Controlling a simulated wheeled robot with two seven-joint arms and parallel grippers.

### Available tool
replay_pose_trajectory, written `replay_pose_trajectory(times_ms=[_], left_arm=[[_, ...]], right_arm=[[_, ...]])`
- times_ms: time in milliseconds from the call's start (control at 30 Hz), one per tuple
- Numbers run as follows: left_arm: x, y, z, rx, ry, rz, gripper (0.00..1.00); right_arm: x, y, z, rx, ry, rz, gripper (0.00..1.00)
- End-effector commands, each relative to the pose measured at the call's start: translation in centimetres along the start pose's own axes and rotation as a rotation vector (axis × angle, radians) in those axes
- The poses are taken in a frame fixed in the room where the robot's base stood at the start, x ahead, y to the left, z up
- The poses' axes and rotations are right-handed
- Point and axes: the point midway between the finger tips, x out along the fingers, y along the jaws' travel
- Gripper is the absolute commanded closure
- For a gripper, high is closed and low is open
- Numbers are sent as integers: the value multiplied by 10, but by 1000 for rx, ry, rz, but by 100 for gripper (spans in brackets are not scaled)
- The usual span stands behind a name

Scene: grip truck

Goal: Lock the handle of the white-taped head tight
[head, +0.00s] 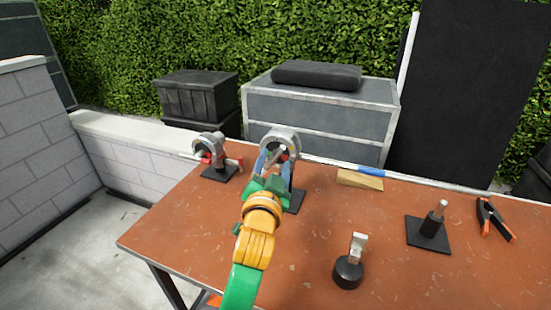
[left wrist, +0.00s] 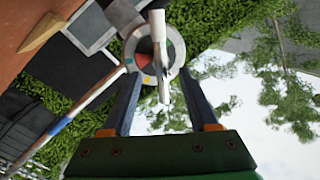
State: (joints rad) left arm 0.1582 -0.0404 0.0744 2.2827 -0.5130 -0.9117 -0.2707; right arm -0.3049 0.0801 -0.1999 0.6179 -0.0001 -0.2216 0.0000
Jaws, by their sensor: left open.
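The head in front of my left gripper is a round grey grip head (head: 281,138) on a black-based stand near the table's back edge. In the left wrist view the disc (left wrist: 143,60) shows red, green and yellow marks, and a whitish handle (left wrist: 159,45) crosses its right side. My left gripper (head: 274,165) is open, its blue-grey fingers pointing at this head. In the left wrist view the handle's end lies between the fingertips (left wrist: 160,78), with visible gaps on both sides. The gripper hides the stand's lower part. My right gripper is not in view.
A second head with red parts (head: 210,150) stands to the left. A wooden wedge (head: 359,180), a black-based pin (head: 430,230), an orange-tipped clamp (head: 494,220) and a round-based piece (head: 348,270) are on the table (head: 310,235).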

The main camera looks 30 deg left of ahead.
Motion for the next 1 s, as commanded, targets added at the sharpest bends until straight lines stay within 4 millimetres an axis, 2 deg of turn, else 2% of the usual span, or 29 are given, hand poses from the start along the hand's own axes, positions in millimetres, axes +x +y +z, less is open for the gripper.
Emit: replay_pose_trajectory(times_ms=[133,400,433,467,633,667,1000], left_arm=[[14,-1,-1,1,-1,-1,40],[16,0,0,-1,-1,0,40],[16,0,0,-1,-1,0,43],[16,0,0,-1,-1,1,51],[16,0,0,-1,-1,1,97],[16,0,0,-1,-1,1,100],[16,1,1,36,5,-3,100]], right_arm=[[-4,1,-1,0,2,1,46],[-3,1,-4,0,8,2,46],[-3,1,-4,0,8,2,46],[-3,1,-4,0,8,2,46],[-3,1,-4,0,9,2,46],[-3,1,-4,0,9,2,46],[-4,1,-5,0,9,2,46]])
